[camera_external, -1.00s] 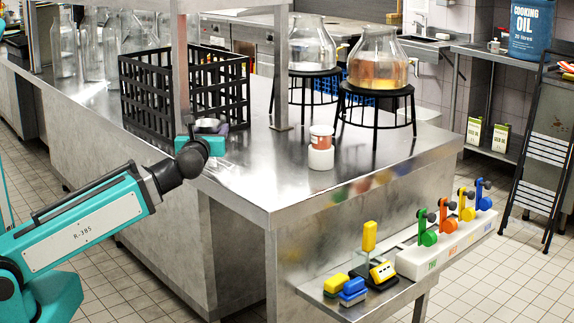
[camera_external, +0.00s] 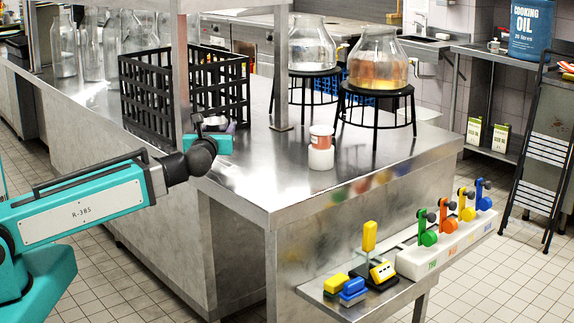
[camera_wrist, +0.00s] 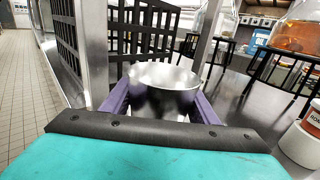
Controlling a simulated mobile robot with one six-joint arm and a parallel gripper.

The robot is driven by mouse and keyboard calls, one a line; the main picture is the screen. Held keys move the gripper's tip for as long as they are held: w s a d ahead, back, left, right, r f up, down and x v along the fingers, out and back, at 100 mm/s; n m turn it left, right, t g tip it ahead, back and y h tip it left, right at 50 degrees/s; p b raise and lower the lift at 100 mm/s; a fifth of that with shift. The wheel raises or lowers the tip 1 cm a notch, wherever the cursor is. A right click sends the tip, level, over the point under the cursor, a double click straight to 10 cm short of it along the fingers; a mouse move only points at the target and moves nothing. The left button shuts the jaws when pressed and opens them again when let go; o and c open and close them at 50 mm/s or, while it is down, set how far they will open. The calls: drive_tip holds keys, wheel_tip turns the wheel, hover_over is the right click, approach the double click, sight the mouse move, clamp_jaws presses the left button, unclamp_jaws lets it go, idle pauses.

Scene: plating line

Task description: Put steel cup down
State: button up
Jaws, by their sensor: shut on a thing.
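The steel cup (camera_wrist: 162,90) is a shiny round vessel held between the two purple fingers of my gripper (camera_wrist: 160,105) in the wrist view. In the external view the cup (camera_external: 215,121) shows as a small bright rim at the end of my gripper (camera_external: 216,130). My gripper is shut on it, at the left edge of the steel counter (camera_external: 255,185), close to a post. I cannot tell whether the cup's base touches the counter; its underside is hidden.
A black lattice crate (camera_external: 145,95) stands behind my gripper, beside a steel post (camera_external: 179,70). A white jar with an orange label (camera_external: 321,150) stands to the right. Glass jars sit on black stands (camera_external: 375,95) further right. The counter's front middle is clear.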

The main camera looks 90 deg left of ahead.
drive_tip(key=shift+w+a+r+p, duration=0.15)
drive_tip(key=shift+a+p, duration=0.05)
drive_tip(key=shift+p, duration=0.45)
drive_tip(key=shift+w+a+f, duration=0.25)
drive_tip(key=shift+w+a, duration=0.6)
drive_tip(key=shift+a, duration=0.25)
drive_tip(key=shift+w+a+f, duration=0.2)
drive_tip(key=shift+w+a, duration=0.6)
drive_tip(key=shift+a, duration=0.25)
drive_tip(key=shift+f+p, duration=0.35)
drive_tip(key=shift+f, duration=1.4)
drive_tip(key=shift+f, duration=0.25)
drive_tip(key=o, duration=1.2)
drive_tip(key=shift+r, duration=0.1)
drive_tip(key=shift+c, duration=0.2)
drive_tip(key=shift+r, duration=0.15)
